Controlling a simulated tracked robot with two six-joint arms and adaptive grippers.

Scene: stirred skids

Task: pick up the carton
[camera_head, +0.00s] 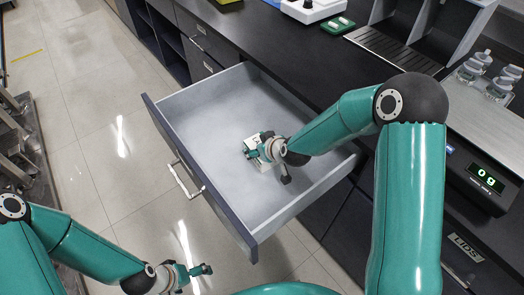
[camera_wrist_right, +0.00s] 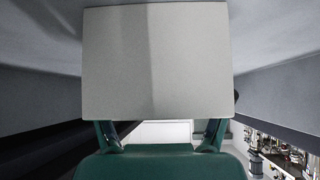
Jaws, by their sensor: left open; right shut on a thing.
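The carton (camera_wrist_right: 156,62) is a plain pale grey-white box that fills the upper middle of the right wrist view. My right gripper (camera_wrist_right: 160,135) is shut on it, with one finger at each lower side of the box. In the head view the right gripper (camera_head: 262,150) is inside the open drawer, and it hides much of the carton there. I cannot tell whether the carton touches the drawer floor. My left gripper (camera_head: 194,272) is open and empty, in front of the drawer and over the tiled floor.
The open drawer (camera_head: 215,110) has raised walls around the right gripper and is otherwise clear where it shows. Above it is a dark counter (camera_head: 290,65) with a scale reading 0 g (camera_head: 485,178), several clear bottles (camera_head: 478,62) and a green tray (camera_head: 338,25).

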